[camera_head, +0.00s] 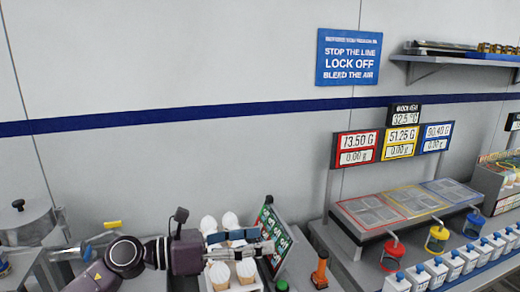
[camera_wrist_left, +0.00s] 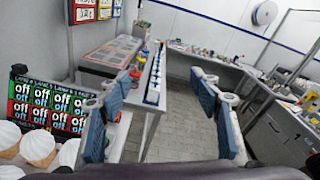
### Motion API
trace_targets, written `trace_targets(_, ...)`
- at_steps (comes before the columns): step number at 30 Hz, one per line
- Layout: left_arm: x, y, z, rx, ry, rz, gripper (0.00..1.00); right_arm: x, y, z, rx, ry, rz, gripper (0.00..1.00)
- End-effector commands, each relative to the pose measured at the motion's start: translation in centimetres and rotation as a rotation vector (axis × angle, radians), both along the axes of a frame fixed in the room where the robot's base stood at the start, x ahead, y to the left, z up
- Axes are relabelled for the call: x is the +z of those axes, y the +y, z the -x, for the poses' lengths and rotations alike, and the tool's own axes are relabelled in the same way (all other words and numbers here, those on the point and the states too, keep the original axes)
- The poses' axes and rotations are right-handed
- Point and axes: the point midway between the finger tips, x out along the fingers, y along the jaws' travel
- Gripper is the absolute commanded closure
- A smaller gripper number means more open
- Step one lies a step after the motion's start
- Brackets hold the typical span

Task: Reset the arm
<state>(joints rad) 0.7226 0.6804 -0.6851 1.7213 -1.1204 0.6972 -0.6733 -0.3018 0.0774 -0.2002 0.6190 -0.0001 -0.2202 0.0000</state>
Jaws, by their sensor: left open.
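My left arm comes in from the lower left of the head view, and its left gripper (camera_head: 250,246) hangs over a holder with several white-topped cones (camera_head: 218,273). In the left wrist view the two blue-padded fingers of the left gripper (camera_wrist_left: 160,112) stand wide apart with nothing between them. The cones (camera_wrist_left: 38,146) also show at that view's lower left, outside the fingers. Whether the gripper touches any cone cannot be told. My right gripper is not in view.
A green-and-red sign board (camera_head: 273,236) stands close to the gripper's right. A panel table (camera_head: 345,222) and a row of white bottles (camera_head: 437,270) stand at the right.

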Motion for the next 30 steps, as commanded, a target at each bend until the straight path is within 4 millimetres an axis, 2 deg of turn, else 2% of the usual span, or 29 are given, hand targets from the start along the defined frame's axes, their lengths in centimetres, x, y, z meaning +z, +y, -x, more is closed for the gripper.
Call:
trace_targets(1,1.0,-0.8,0.3,0.036,0.059,0.123,0.42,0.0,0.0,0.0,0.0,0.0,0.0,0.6)
trace_targets(3,2.7,-1.0,0.1,0.101,0.149,0.298,0.42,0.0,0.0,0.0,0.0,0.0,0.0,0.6)
trace_targets(7,4.4,0.9,-0.9,0.241,0.345,0.611,0.42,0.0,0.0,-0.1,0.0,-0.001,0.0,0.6)
trace_targets(10,4.0,3.7,-1.8,0.365,0.517,0.84,0.42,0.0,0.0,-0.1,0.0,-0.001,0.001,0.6)
trace_targets(13,1.9,7.2,-2.5,0.505,0.7,1.053,0.42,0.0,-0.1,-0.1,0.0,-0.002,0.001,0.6)
trace_targets(17,-3.3,11.9,-2.2,0.71,0.949,1.308,0.42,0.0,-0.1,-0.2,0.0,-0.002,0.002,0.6)
trace_targets(20,-8.7,15.2,-0.5,0.888,1.144,1.484,0.42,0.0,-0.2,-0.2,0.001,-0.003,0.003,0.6)
trace_targets(23,-14.7,17.8,2.7,1.085,1.339,1.638,0.42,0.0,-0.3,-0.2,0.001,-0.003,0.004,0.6)
trace_targets(24,-17.0,18.6,4.4,1.169,1.414,1.692,0.42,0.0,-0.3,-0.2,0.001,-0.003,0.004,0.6)
trace_targets(26,-20.5,19.5,7.3,1.298,1.523,1.764,0.42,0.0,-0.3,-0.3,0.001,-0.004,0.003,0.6)
trace_targets(27,-22.5,19.9,9.4,1.384,1.588,1.803,0.42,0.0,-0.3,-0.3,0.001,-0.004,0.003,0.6)
trace_targets(30,-26.5,20.4,14.6,1.579,1.727,1.876,0.42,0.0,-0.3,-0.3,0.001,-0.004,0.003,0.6)
